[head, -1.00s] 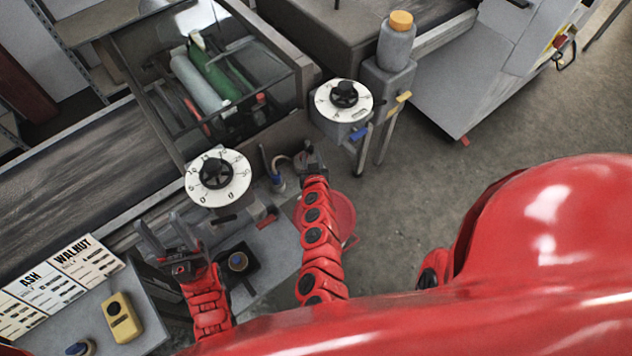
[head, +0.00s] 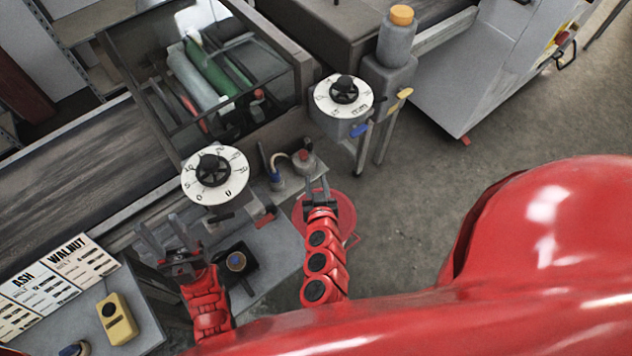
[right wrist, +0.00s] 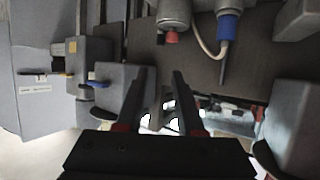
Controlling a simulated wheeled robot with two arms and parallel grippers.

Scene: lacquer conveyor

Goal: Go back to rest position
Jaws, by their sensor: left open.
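My right gripper (head: 317,187) is open and empty above a red round pad (head: 340,215), just below the grey pot with a red top (head: 303,160) in the head view.
Two white dials stand near, the left one (head: 215,176) and the right one (head: 343,95). A glass-covered roller box (head: 212,75) and a conveyor (head: 70,165) lie beyond. A yellow device (head: 117,318) lies on the bench. The floor (head: 420,215) at right is clear.

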